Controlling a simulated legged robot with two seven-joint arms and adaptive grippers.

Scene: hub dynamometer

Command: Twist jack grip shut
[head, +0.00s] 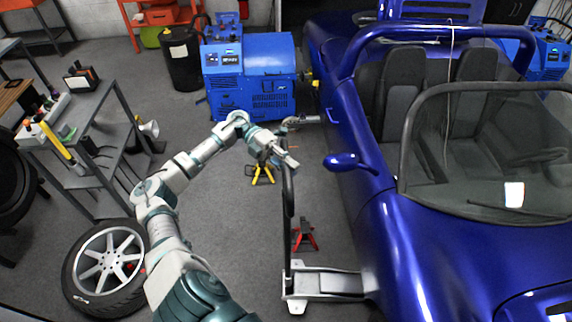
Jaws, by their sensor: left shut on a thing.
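A grey floor jack (325,284) stands on the floor beside the blue car, its front end reaching under the car's side. Its dark handle rises upright from the jack's left end, with a thicker black grip (288,192) on the upper part. My left gripper (285,158) is at the top of this handle and is shut on the jack grip. The fingers partly hide the handle's top, so the exact contact is hard to see. My right gripper is not in view.
The blue car (365,205) fills the right side, its mirror (350,162) sticking out near the handle. A red jack stand (304,236) and a yellow one (262,173) stand nearby. A wheel (105,262) lies at lower left. Blue dynamometer units (265,52) stand behind.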

